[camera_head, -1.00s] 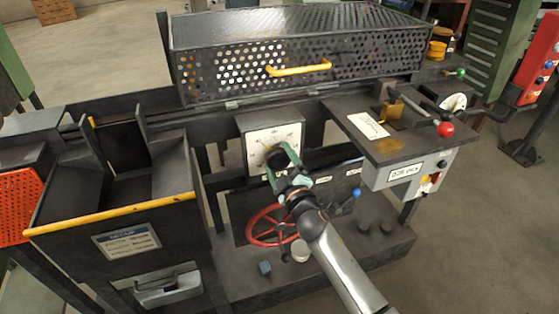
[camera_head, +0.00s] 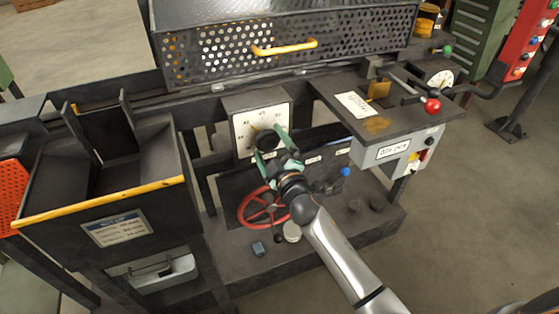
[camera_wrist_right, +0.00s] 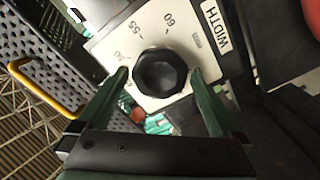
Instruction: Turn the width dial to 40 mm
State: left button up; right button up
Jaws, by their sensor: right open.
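The width dial is a black round knob (camera_head: 266,140) on a white scale plate (camera_head: 240,134) on the machine's front. In the right wrist view the knob (camera_wrist_right: 160,72) sits mid-picture, with printed numbers including 55 and 60 and a WIDTH label (camera_wrist_right: 214,24). My right gripper (camera_head: 277,146) is in front of the plate. Its green fingers (camera_wrist_right: 160,76) are open, one on each side of the knob, with a gap on both sides in the wrist view. The knob's setting is not clearly readable. My left gripper is not in view.
Below the dial is a red handwheel (camera_head: 243,207). A perforated guard with a yellow handle (camera_head: 284,47) is above. A shelf with a red-knobbed lever (camera_head: 432,105) is at right. A dark bin with a yellow edge (camera_head: 100,205) is at left.

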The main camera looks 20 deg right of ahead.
jog(key=s, duration=1.1)
jog(key=shift+d, duration=0.2)
jog(key=shift+s, duration=0.1)
jog(key=s+f+m+g+p, duration=0.1)
jog(key=s+f+m+g, duration=0.3)
jog(key=s+f, duration=0.6)
jog(key=s+a+f+m+g+y+p, duration=0.1)
jog(key=s+f+m+g, duration=0.3)
jog(key=s+f, duration=0.6)
jog(key=shift+s+a+m+g+y+p, duration=0.3)
jog(key=shift+s+g+p, duration=0.1)
jog(key=shift+s+p, duration=0.3)
